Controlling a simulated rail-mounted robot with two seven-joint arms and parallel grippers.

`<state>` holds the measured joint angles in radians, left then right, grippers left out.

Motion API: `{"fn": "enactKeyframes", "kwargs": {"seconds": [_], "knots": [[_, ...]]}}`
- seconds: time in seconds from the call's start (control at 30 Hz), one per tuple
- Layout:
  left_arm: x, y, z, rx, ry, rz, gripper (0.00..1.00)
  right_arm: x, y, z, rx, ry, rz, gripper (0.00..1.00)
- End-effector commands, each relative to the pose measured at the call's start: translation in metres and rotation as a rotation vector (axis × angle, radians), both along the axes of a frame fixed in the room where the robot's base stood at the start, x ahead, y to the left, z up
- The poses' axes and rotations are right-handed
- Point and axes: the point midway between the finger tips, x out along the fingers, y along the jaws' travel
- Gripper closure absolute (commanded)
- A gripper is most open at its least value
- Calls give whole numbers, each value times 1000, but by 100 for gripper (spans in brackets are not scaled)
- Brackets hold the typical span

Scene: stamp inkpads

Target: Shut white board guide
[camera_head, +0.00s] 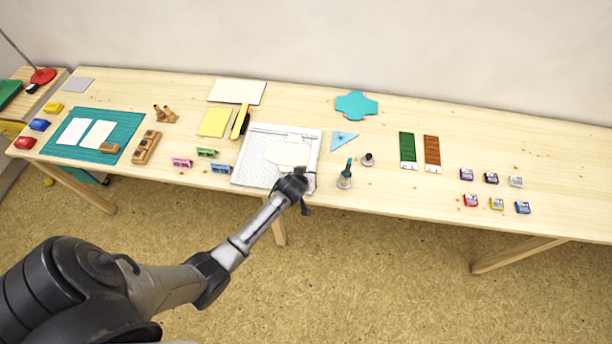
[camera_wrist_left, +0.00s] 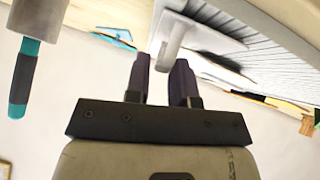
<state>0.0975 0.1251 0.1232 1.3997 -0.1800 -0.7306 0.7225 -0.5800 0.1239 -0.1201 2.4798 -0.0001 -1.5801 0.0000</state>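The white board (camera_head: 250,160), a gridded board, lies near the table's front edge. A pale, irregular sheet-like piece (camera_head: 288,152) lies on it. My left gripper (camera_head: 304,190) is at the board's front right corner. In the left wrist view, a white tab-like part of the board (camera_wrist_left: 173,45), perhaps its guide, reaches towards the gap between my fingertips (camera_wrist_left: 163,75). The fingers stand apart, one on each side of its end, and I cannot tell whether they touch it. How far the guide is open is unclear. My right gripper is out of view.
A teal-topped stamp tool (camera_head: 345,175) stands just right of the gripper and also shows in the left wrist view (camera_wrist_left: 22,80). A blue triangle (camera_head: 343,140) lies behind it. Small blue (camera_head: 221,168) and green blocks lie left of the board.

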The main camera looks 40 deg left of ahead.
Motion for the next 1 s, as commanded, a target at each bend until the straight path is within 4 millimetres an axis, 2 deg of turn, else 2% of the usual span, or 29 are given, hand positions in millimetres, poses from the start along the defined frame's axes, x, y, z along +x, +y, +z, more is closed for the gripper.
{"fn": "enactKeyframes", "kwargs": {"seconds": [0.13,0.47,0.57,1.0], "knots": [[0,0,0,0,0,0,65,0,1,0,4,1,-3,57],[-4,-2,5,1,0,-1,65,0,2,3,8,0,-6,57],[-12,-6,13,-1,1,0,65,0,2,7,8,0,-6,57],[-68,-30,70,-1,-1,0,65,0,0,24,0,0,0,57]]}}
